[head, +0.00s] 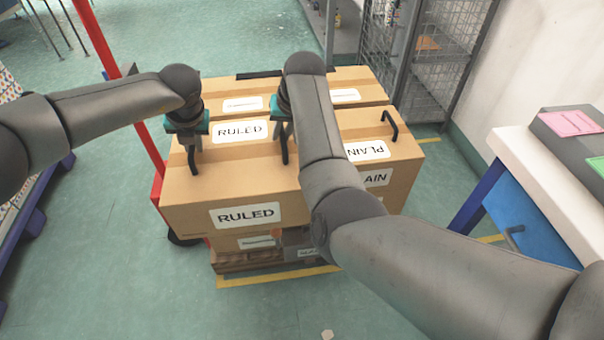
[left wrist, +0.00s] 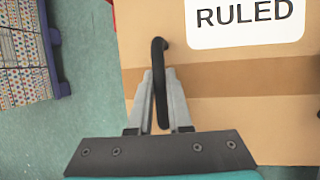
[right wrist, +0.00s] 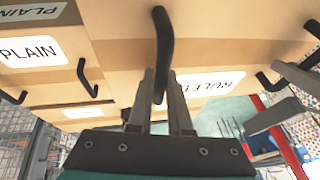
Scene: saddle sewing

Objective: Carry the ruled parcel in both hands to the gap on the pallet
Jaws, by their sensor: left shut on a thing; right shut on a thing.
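The ruled parcel (head: 230,185) is a brown carton with "RULED" labels on its top and front, at the front left of a stack of cartons. My left gripper (head: 191,150) is shut on its left black handle, which shows between the fingers in the left wrist view (left wrist: 159,85). My right gripper (head: 282,135) is shut on its right black handle, also between the fingers in the right wrist view (right wrist: 162,60). The parcel looks about level. I cannot tell whether it rests on the cartons below. The pallet and its gap are not clearly visible.
A plain parcel (head: 400,165) with a black handle is close on the right, partly behind my right arm. More cartons (head: 345,83) stand behind. A red post (head: 95,35) rises at the left. A wire cage (head: 425,75) and a white-topped bench (head: 530,150) are at the right.

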